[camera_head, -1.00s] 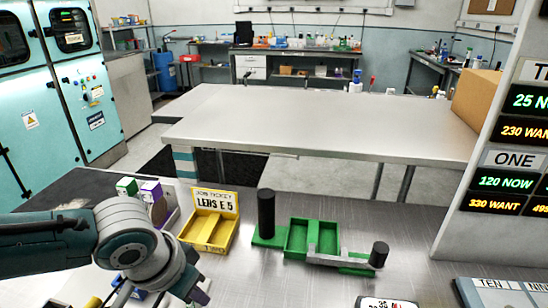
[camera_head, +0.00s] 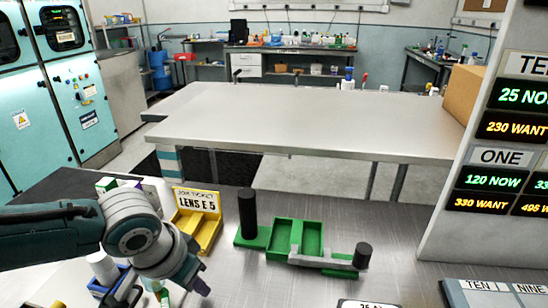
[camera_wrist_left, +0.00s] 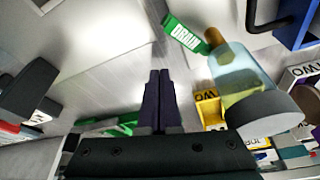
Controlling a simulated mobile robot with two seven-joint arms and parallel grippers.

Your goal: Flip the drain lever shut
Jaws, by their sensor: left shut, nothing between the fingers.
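A green tag reading DRAIN (camera_wrist_left: 183,34) shows at the top of the left wrist view. A brown-orange piece (camera_wrist_left: 214,38) sits at its right end, by a clear vessel (camera_wrist_left: 238,72) with yellowish liquid and a grey cap. I cannot tell for sure whether this piece is the drain lever. My left gripper (camera_wrist_left: 160,74) is shut and empty, its dark fingers together below and left of the tag, apart from it in the picture. In the head view the left gripper (camera_head: 201,288) points down at the bottom, left of centre. My right gripper is not in view.
A yellow tray labelled LENS E 5 (camera_head: 196,199) stands behind the left gripper. A green fixture (camera_head: 282,236) with a black post (camera_head: 247,214) and a black knob (camera_head: 362,256) stands to the right. Bare metal bench (camera_head: 225,270) lies between gripper and fixture.

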